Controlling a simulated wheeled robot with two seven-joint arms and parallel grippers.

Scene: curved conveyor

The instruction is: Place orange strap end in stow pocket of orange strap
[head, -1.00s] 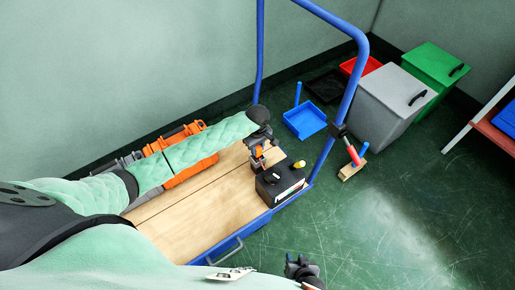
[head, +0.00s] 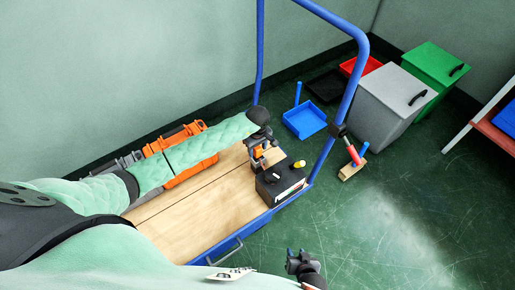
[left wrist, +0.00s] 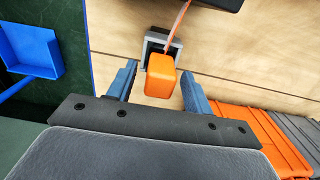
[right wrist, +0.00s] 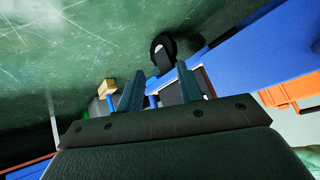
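The orange strap end (left wrist: 161,78) is a rounded block in the left wrist view, with a thin orange strap (left wrist: 178,22) running up from it toward a dark box. A grey-rimmed dark square piece (left wrist: 150,45), possibly the stow pocket, lies just behind the strap end, which partly covers it. I cannot tell whether the end sits in it or above it. My left gripper (left wrist: 158,70) is open, with its fingers on either side of the strap end and visible gaps. In the head view my left gripper (head: 258,150) is over the cart. My right gripper (right wrist: 161,70) is open and empty.
The wooden cart deck (head: 205,205) has a blue frame and a tall blue handle (head: 345,105). A black box (head: 279,182) stands at its right end, an orange case (head: 190,172) along the wall side.

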